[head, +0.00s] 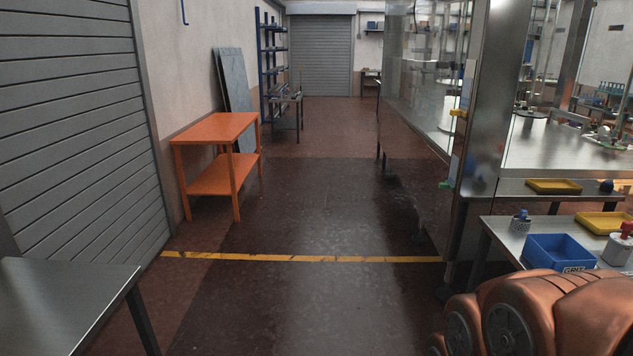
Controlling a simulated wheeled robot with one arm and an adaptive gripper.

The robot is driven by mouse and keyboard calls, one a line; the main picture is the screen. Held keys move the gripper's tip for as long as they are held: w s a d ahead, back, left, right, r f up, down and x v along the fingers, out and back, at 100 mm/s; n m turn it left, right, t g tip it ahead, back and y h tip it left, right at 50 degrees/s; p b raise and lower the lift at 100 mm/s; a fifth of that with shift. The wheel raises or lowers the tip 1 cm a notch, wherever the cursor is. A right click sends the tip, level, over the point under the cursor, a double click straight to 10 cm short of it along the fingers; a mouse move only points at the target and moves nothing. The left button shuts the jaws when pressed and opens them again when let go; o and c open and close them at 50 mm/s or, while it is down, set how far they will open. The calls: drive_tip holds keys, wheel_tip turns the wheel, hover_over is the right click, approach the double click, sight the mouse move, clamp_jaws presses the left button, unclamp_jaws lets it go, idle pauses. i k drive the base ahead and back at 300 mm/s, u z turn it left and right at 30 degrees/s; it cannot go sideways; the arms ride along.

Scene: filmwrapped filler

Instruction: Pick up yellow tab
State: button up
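A small yellow piece (458,113), which may be the yellow tab, sits on the edge of the metal-framed glass enclosure at right of centre. It is too small to make out in detail. A small green piece (446,185) is lower on the same edge. My gripper is not in view. Copper-coloured rounded links of my arm fill the bottom right corner and hide part of the bench there.
A steel bench (507,245) at right holds a blue bin (560,252) and a yellow tray (603,222). Another yellow tray (553,186) lies on a shelf behind. An orange table (214,130) stands left. The floor between is clear, crossed by a yellow line (300,259).

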sight(458, 112)
drive_tip(key=u, duration=0.2)
drive_tip(key=i, duration=1.8)
drive_tip(key=z, duration=0.2)
drive_tip(key=i, duration=1.65)
drive_tip(key=z, duration=0.3)
